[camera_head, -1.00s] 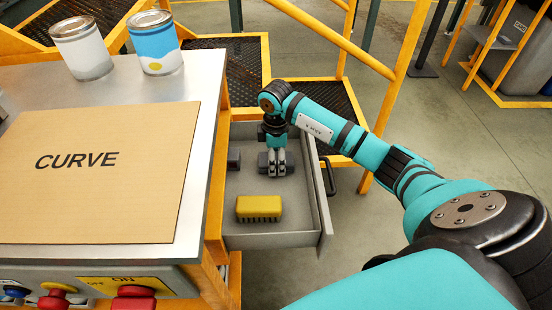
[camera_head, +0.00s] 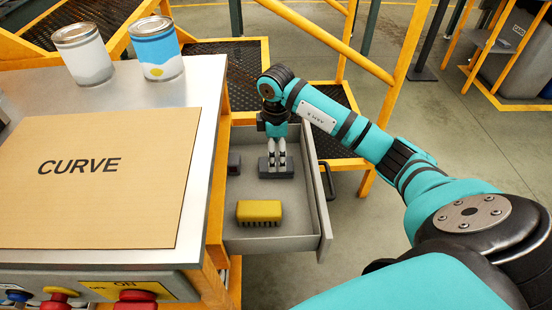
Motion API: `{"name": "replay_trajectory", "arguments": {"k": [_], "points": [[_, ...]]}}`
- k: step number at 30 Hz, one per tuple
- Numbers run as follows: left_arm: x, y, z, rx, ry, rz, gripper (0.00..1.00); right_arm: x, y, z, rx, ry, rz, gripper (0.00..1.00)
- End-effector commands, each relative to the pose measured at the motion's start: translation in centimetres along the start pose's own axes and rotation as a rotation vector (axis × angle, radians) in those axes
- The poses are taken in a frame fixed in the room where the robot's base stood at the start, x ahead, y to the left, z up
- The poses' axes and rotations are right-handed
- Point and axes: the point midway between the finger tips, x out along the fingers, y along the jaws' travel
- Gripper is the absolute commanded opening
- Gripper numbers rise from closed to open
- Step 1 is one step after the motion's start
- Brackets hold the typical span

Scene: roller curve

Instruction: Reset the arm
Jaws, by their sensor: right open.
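My right arm (camera_head: 345,130) reaches in from the right, over an open grey drawer (camera_head: 240,210). My right gripper (camera_head: 277,160) points down inside the drawer outline and is open, its two fingers apart. Below and around the fingertips is a dark grey block-like object (camera_head: 284,172) on the drawer floor; I cannot tell whether the fingers touch it. A yellow brush-like block (camera_head: 259,212) lies nearer the front of the drawer. A small dark block (camera_head: 234,164) sits by the drawer's left wall. My left gripper is not in view.
Left of the drawer, a workbench (camera_head: 205,100) holds a cardboard sheet marked CURVE (camera_head: 100,200), a white can (camera_head: 84,55) and a blue-and-white can (camera_head: 157,48). Red buttons (camera_head: 135,298) are on its front. Yellow rails (camera_head: 325,38) and black steps (camera_head: 335,108) stand behind the drawer.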

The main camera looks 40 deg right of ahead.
Motion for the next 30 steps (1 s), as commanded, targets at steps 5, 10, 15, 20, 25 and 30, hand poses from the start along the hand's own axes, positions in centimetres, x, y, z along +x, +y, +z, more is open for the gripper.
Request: {"name": "replay_trajectory", "arguments": {"k": [5, 10, 15, 20, 25, 30], "points": [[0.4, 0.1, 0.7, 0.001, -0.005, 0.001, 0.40, -1.9, 0.0, 0.0, 0.001, 0.000, 0.000, 0.85], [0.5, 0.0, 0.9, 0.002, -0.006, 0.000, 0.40, -2.2, 0.0, 0.0, 0.001, 0.000, -0.001, 0.85], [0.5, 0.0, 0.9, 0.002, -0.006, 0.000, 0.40, -2.2, 0.0, 0.0, 0.001, 0.000, -0.001, 0.85], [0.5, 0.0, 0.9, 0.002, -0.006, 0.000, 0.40, -2.2, 0.0, 0.0, 0.001, 0.000, -0.001, 0.85], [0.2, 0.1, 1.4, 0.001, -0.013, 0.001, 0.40, -3.0, 0.0, 0.0, 0.001, 0.000, 0.000, 0.85], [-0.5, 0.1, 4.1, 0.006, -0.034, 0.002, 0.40, -6.1, 0.0, 0.0, 0.001, 0.000, 0.000, 0.85]]}}
